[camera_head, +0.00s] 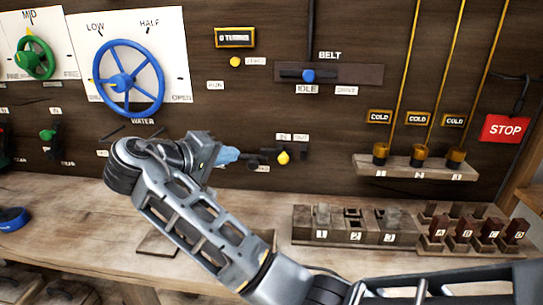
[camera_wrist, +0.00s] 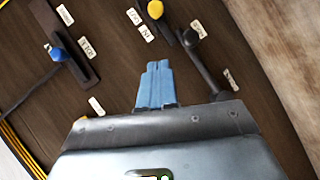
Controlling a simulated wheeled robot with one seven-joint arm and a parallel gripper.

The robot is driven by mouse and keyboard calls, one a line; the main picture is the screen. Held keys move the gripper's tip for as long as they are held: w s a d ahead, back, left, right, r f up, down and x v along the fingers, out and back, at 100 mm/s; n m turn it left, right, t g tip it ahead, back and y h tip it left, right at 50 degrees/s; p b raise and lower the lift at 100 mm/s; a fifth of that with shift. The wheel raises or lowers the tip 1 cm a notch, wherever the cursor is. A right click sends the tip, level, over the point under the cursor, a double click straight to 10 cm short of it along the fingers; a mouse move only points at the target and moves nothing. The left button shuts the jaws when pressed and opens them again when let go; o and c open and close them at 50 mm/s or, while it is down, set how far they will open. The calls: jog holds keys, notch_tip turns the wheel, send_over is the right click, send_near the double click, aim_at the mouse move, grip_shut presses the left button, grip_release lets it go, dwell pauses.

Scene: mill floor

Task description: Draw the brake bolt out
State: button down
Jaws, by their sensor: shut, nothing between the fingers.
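The brake bolt appears to be the yellow knob (camera_head: 284,157) on a dark mount on the wooden panel, just below the small IN and OUT labels. It sits below the IN label. The knob also shows at the top of the wrist view (camera_wrist: 155,9). A black lever (camera_wrist: 205,65) is beside it; the lever's label is too small to read surely. My gripper (camera_head: 232,154) has blue fingers, shut and empty, left of the knob in the head view. In the wrist view the fingertips (camera_wrist: 158,65) point towards the knob, apart from it and from the lever.
A blue WATER wheel (camera_head: 129,77) is left on the panel. A BELT slider (camera_head: 308,75) is above right. A shelf (camera_head: 415,168) with several COLD-tagged rods, a red STOP sign (camera_head: 504,129) and a block rack (camera_head: 345,226) are right. My arm crosses the bench.

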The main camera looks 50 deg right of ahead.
jog(key=shift+d, duration=0.1)
jog(key=s+f+p+x, duration=0.1)
jog(key=p+x, duration=0.1)
jog(key=x, duration=1)
jog(key=shift+s+d, duration=0.3)
jog(key=shift+s, duration=0.45)
jog(key=shift+f, duration=0.1)
jog(key=shift+s+d+p, duration=0.5)
jog(key=shift+s+d, duration=0.25)
jog(key=shift+s, duration=0.15)
jog(key=shift+s+d+p, duration=0.5)
jog(key=shift+s+d, duration=0.2)
jog(key=shift+s, duration=0.25)
